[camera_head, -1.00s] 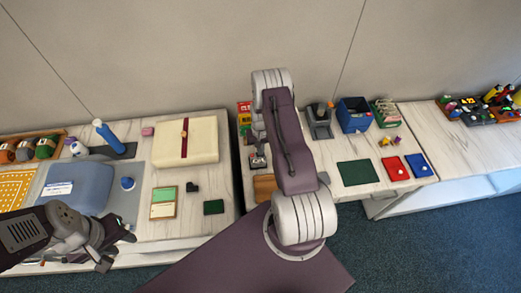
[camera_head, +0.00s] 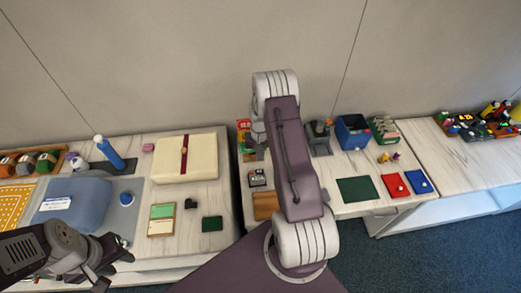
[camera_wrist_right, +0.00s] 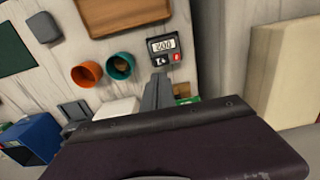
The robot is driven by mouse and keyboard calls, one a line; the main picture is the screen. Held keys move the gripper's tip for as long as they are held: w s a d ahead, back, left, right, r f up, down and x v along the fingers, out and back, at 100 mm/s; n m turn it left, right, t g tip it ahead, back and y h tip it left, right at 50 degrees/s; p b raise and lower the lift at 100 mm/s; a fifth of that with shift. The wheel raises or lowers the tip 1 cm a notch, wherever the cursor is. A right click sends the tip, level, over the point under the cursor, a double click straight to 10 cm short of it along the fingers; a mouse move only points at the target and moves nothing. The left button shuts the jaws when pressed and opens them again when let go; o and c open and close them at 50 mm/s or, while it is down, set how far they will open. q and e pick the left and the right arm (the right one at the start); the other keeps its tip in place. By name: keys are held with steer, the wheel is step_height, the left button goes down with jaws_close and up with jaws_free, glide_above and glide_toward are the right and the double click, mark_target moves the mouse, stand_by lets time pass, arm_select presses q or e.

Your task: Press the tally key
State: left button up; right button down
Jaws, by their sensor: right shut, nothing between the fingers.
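The tally counter (camera_head: 257,178) is a small dark box on the middle worktop, just left of my right arm in the head view. In the right wrist view the counter (camera_wrist_right: 164,47) shows a grey digit display, a white key and a red key. My right gripper (camera_wrist_right: 158,82) is shut and empty, its tips close to the counter's white key; I cannot tell whether they touch it.
An orange cup (camera_wrist_right: 87,74) and a teal cup (camera_wrist_right: 120,67) stand beside the counter. A brown tray (camera_head: 266,205) lies near it. A green mat (camera_head: 358,190), red pad (camera_head: 396,185) and blue bin (camera_head: 353,132) are to the right. A gap separates the left and middle worktops.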

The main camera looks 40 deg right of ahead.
step_height(320, 180, up, 4)
steer(key=shift+w+r, duration=0.15)
steer(key=shift+r, duration=0.05)
stand_by(0.7)
